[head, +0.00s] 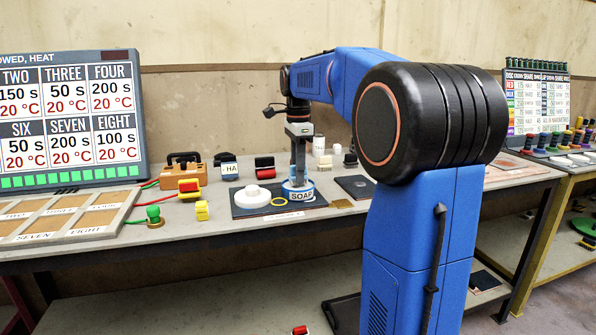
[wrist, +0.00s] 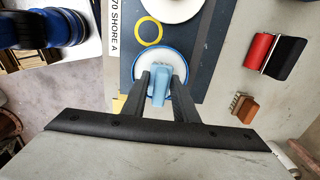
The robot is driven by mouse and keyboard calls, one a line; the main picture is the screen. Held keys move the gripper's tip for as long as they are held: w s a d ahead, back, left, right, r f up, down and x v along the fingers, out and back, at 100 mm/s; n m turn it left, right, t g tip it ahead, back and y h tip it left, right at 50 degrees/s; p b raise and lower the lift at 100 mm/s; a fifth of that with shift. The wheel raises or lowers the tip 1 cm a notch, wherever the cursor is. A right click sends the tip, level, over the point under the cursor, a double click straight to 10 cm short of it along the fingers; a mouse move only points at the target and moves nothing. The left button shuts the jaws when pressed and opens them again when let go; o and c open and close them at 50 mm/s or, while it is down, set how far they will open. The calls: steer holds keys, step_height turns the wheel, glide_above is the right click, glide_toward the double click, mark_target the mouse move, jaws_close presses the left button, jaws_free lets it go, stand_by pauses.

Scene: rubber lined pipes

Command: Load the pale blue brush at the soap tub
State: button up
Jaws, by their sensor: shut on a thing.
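The soap tub (head: 303,196) is a low round tub with a blue rim and a SOAP label, on a dark mat on the bench. In the wrist view the tub (wrist: 137,68) shows as a white disc inside a blue rim. My gripper (head: 299,178) points straight down over the tub, its tips close to the rim. In the wrist view the two fingers of my gripper (wrist: 163,80) are shut on the pale blue brush (wrist: 158,88), which lies over the tub's opening. The brush's lower end is hidden, so I cannot tell whether it touches the soap.
A white disc (head: 252,197) and a yellow ring (head: 279,202) lie left of the tub on the dark mat (head: 240,210). A red and black roller-like block (wrist: 272,55) and a small brown brush (wrist: 244,108) stand right in the wrist view. A sign board (head: 75,120) stands at left.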

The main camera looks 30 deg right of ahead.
steer(key=shift+f, duration=0.55)
stand_by(1.4)
steer(key=shift+r, duration=3.55)
